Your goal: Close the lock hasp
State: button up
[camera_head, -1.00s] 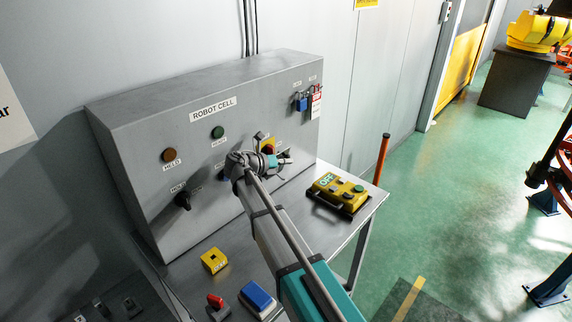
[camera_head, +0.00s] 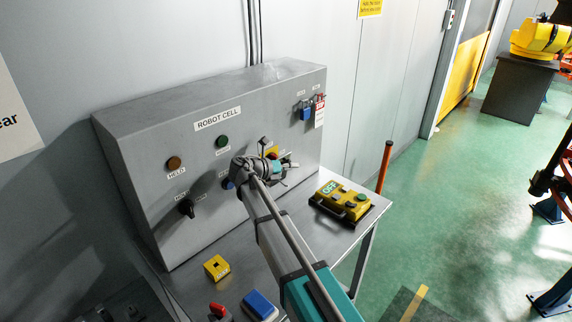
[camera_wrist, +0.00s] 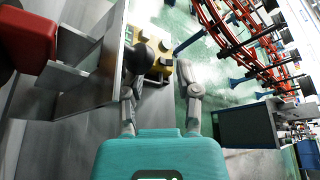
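In the wrist view, a red block (camera_wrist: 26,38) joins grey metal plates (camera_wrist: 75,68) at the left; which plate is the lock hasp I cannot tell. In the head view, a red and yellow switch (camera_head: 271,152) shows on the control panel, partly hidden by my gripper (camera_head: 274,168). A small grey part (camera_head: 263,141) sticks up above it. My gripper's fingers (camera_wrist: 158,78) are apart in the wrist view, with nothing held between them. Its left finger is close to the plates; contact is unclear. A dark round knob (camera_wrist: 138,60) shows near the left fingertip.
The grey control panel (camera_head: 150,135) stands on a metal table. Blue and red padlocks (camera_head: 312,108) hang on its right side. A yellow pendant (camera_head: 342,200) lies at the table's right. A yellow block (camera_head: 216,268) and a blue block (camera_head: 259,305) are near the front.

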jog(key=shift+o, duration=0.8)
jog(key=shift+m+t+y, duration=0.4)
jog(key=shift+m+y, duration=0.1)
jog(key=shift+m, duration=0.2)
jog(key=d, duration=0.2)
jog(key=d+f, duration=0.1)
jog(key=d, duration=0.1)
jog(key=shift+w, duration=0.3)
jog(key=w+d+r+n+t+y+b, duration=0.25)
jog(key=w+d+n+t+y, duration=0.2)
jog(key=t+y, duration=0.35)
jog(key=s+d+n+g+y+b, duration=0.1)
jog(key=s+n+g+y, duration=0.3)
jog(key=s+n+y, duration=0.5)
jog(key=s+f+y+b, duration=0.1)
jog(key=s+y, duration=0.2)
jog(key=y, duration=0.4)
jog(key=shift+g, duration=0.3)
jog(key=shift+a, duration=0.1)
jog(key=x, duration=1.3)
jog(key=shift+w+a+r, duration=0.1)
jog(key=shift+a+r, duration=0.15)
jog(key=shift+a, duration=0.05)
grip_shut()
